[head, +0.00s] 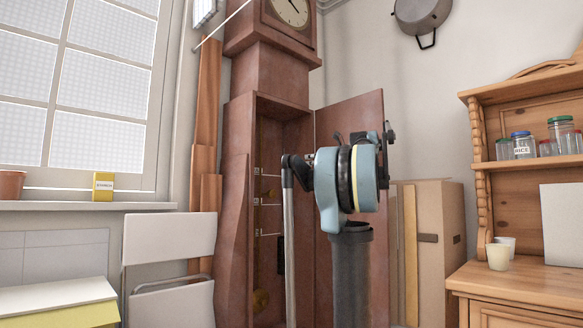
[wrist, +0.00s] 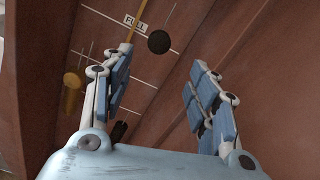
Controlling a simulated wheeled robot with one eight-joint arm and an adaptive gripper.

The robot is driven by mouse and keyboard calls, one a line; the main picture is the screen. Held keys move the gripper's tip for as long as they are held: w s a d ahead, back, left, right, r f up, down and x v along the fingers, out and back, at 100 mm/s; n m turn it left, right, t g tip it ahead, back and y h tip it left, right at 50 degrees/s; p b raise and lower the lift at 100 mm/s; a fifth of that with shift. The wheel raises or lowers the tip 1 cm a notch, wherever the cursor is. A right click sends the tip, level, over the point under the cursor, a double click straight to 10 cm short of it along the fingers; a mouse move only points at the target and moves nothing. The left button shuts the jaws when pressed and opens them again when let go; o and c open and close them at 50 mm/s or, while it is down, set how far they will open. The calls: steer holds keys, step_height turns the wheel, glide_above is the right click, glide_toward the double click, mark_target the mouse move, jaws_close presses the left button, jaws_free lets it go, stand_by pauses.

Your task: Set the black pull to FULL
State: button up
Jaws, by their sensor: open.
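The tall brown clock (head: 238,180) stands open, its door (head: 350,112) swung to the right. Inside, a black pull (head: 281,256) hangs low, below the marked lines. A black cylinder (wrist: 119,131), apparently this pull, shows beside my left finger in the wrist view, partly hidden. The FULL label (wrist: 135,23) sits on a line on the back panel. A dark round thing (wrist: 159,41) is right of it; I cannot tell what it is. My gripper (wrist: 160,58) is open, its fingers pointing into the case with nothing between them. In the head view my arm hides the fingers.
A brass-coloured pull (wrist: 72,82) hangs left of my fingers in the wrist view. A brass disc (head: 260,300) is low in the case. A cardboard box (head: 437,240) stands right of the clock, a folded white chair (head: 170,240) left, a wooden dresser (head: 520,280) far right.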

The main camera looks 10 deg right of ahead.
mark_target(295, 162)
steer(key=x, duration=1.5)
steer(key=shift+f, duration=0.1)
steer(key=shift+c, duration=0.6)
jaws_close()
steer(key=shift+f, duration=0.1)
